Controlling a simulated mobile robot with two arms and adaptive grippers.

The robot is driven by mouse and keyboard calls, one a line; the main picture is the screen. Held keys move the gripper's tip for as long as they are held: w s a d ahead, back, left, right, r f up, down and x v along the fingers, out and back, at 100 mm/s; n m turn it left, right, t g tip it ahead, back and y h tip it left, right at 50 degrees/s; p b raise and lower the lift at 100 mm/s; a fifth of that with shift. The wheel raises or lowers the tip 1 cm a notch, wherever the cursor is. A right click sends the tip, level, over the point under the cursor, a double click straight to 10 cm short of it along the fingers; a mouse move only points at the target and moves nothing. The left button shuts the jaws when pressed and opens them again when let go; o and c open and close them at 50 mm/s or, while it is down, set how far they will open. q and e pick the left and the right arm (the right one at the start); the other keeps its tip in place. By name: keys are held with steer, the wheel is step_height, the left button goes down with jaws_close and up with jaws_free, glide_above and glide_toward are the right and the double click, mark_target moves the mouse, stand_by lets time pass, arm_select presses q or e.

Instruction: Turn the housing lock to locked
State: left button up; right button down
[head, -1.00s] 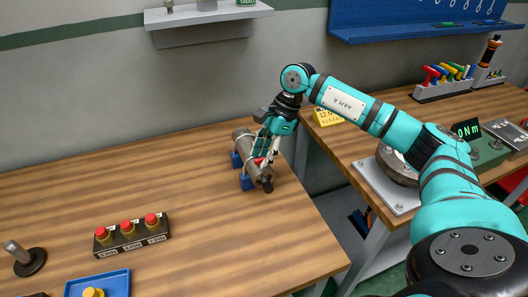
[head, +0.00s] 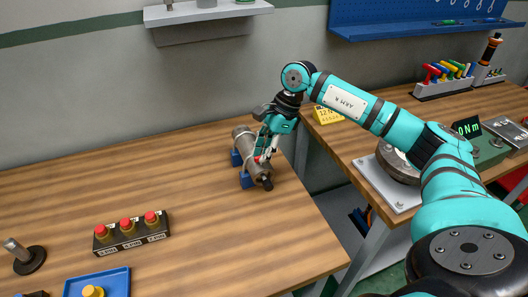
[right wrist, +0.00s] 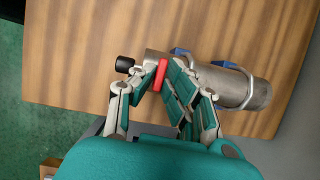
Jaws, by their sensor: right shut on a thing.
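The housing is a grey metal cylinder (head: 243,143) lying on blue supports (head: 247,181) near the right edge of the wooden table. It has a black end piece (head: 267,184), which also shows in the right wrist view (right wrist: 124,64). The housing lock is a red lever (right wrist: 160,75) near that end. It runs across the cylinder in the right wrist view and is mostly hidden in the head view. My right gripper (head: 263,155) is at the housing, its fingers closed on the red lever. My left gripper is not in view.
A block with several red buttons (head: 131,231), a blue tray (head: 100,284) and a black-based metal post (head: 27,259) are on the left. A second bench (head: 350,145) stands to the right across a gap. The table's middle is clear.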

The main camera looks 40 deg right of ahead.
steer(key=m+t+b, duration=0.1)
steer(key=m, duration=0.1)
steer(key=m+b, duration=0.1)
steer(key=m, duration=0.1)
steer(key=shift+s+f+m+t+h+b, duration=0.1)
steer(key=shift+m+t+h+b, duration=0.25)
steer(key=shift+m+t+h, duration=0.05)
steer(key=m+b, duration=0.1)
steer(key=m, duration=0.1)
steer(key=m+t+h+b, duration=0.1)
steer(key=m, duration=0.1)
steer(key=m+h+b, duration=0.1)
steer(key=m, duration=0.1)
steer(key=shift+s+a, duration=0.1)
steer(key=shift+a, duration=0.15)
steer(key=m+h+b, duration=0.1)
steer(key=m, duration=0.2)
steer(key=shift+a+m+t, duration=0.1)
steer(key=shift+m+t, duration=0.2)
steer(key=shift+r+m+h+b, duration=0.2)
steer(key=shift+m+h+b, duration=0.45)
steer(key=shift+m, duration=0.85)
steer(key=shift+h, duration=0.25)
steer(key=c, duration=1.4)
jaws_free()
